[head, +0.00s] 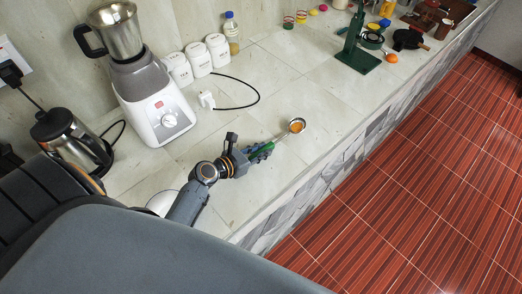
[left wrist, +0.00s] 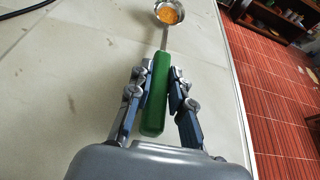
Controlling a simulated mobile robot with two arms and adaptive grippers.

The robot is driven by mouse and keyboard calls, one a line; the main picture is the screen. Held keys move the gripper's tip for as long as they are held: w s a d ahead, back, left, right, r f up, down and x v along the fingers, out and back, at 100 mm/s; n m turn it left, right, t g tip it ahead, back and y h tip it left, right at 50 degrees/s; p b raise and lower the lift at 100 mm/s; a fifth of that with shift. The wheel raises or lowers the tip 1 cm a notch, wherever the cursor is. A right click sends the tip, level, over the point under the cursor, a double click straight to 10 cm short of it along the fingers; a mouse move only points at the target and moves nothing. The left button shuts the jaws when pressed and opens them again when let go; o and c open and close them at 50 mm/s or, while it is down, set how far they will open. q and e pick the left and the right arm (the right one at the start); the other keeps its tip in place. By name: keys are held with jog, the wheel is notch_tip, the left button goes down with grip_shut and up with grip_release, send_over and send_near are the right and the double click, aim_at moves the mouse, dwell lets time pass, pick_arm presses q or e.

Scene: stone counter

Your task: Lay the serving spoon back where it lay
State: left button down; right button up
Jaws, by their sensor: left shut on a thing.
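The serving spoon has a green handle (left wrist: 157,95) and a metal bowl (head: 297,125) with something orange in it. The spoon's bowl also shows at the top of the left wrist view (left wrist: 169,12). My left gripper (head: 262,150) is shut on the green handle, with one finger on each side of it in the left wrist view (left wrist: 160,82). The spoon points away from the gripper, toward the right in the head view. I cannot tell whether the spoon touches the counter (head: 325,100). My right gripper is not in view.
A blender (head: 150,95), a kettle (head: 68,138) and white canisters (head: 198,59) stand along the wall. A black cable with a white plug (head: 207,100) lies on the counter. A green stand (head: 357,55) is farther along. The counter around the spoon is clear; its front edge is close.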

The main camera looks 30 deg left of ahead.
pick_arm(q)
jog(key=shift+f, duration=0.2)
jog(key=c, duration=1.2)
grip_release()
jog(key=shift+f+b, duration=0.15)
jog(key=shift+b, duration=0.3)
jog(key=b+v, duration=0.2)
jog(key=v, duration=1)
jog(key=shift+s+a, duration=0.2)
jog(key=shift+s+a+r, duration=0.2)
jog(key=shift+s+r, duration=0.2)
jog(key=shift+s, duration=0.2)
